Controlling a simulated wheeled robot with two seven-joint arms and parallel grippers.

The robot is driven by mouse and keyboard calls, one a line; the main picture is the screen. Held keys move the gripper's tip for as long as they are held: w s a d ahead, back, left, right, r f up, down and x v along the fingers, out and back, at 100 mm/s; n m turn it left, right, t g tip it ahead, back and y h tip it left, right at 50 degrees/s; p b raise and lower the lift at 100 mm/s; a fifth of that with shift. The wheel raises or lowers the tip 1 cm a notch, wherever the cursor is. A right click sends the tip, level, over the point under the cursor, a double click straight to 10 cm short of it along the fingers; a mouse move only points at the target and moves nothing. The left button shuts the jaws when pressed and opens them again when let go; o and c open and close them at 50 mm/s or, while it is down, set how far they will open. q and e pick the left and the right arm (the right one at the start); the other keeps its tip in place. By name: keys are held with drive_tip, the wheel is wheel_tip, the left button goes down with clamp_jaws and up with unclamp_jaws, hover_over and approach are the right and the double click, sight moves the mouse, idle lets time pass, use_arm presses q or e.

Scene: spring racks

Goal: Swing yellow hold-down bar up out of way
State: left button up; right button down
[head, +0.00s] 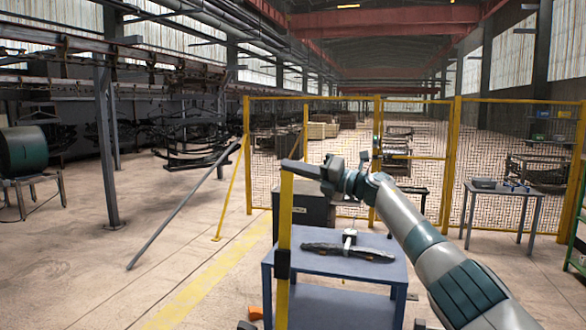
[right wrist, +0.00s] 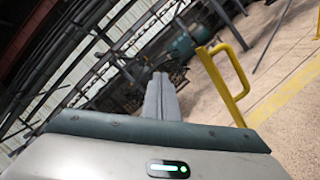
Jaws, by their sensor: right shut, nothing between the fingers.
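A tall yellow bar (head: 284,225) with a black band stands upright at the near left side of the blue table (head: 388,268) in the head view. I take it for the hold-down bar. My right gripper (head: 290,166) is at its top end, shut and empty, with its fingers pointing left. I cannot tell whether the fingers touch the bar. In the right wrist view the shut fingers (right wrist: 159,82) point away from the camera. A yellow bar with a bent loop (right wrist: 222,85) shows to their right; I cannot tell whether it is the same bar. My left gripper is out of view.
A dark leaf spring (head: 348,251) with a clamp-like piece lies on the blue table. Yellow mesh fencing (head: 340,150) stands behind. A grey pole (head: 180,212) slants at left. A small grey table (head: 500,190) stands at right. The floor at left is largely clear.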

drive_tip(key=shift+d+f, duration=0.1)
drive_tip(key=shift+d, duration=0.1)
drive_tip(key=b+v, duration=0.8)
drive_tip(key=v, duration=0.9)
drive_tip(key=shift+b, duration=0.3)
drive_tip(key=shift+s, duration=0.15)
